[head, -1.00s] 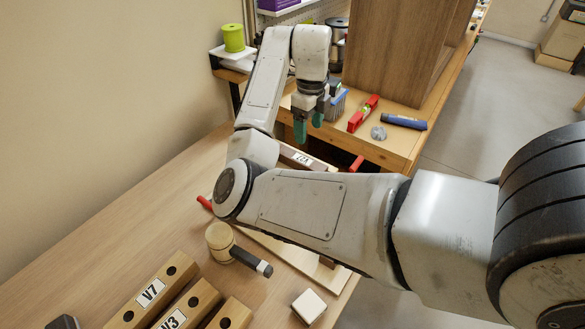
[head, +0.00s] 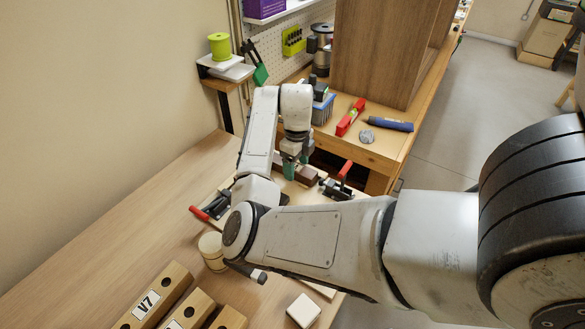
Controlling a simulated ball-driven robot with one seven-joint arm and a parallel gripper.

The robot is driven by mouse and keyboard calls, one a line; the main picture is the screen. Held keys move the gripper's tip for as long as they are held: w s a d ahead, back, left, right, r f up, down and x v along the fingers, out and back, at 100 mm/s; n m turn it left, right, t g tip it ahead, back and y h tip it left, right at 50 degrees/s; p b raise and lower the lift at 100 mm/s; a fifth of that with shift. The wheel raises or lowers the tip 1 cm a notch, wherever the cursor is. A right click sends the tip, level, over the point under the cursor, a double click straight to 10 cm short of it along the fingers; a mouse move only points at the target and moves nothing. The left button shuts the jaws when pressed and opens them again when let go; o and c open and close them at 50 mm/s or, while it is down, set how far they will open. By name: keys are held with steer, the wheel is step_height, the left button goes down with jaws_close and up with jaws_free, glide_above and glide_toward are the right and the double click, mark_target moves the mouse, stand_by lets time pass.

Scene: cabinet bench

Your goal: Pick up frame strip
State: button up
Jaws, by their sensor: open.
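My gripper (head: 292,170) shows in the head view with teal-green fingertips pointing down, low over the bench fixture. It is open. A dark brown wooden piece (head: 309,174), likely the frame strip, lies in the fixture right beside the fingertips. My gripper and forearm hide its left part and any label on it. I cannot tell whether the fingers straddle it or touch it.
Red-handled clamps stand on both sides, one left (head: 207,212) and one right (head: 341,182). A mallet (head: 212,250), a V7-labelled wooden block (head: 152,298) and a white block (head: 303,310) are nearer. A tall wooden cabinet (head: 385,50) stands behind.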

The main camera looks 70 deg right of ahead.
steer(key=c, duration=1.2)
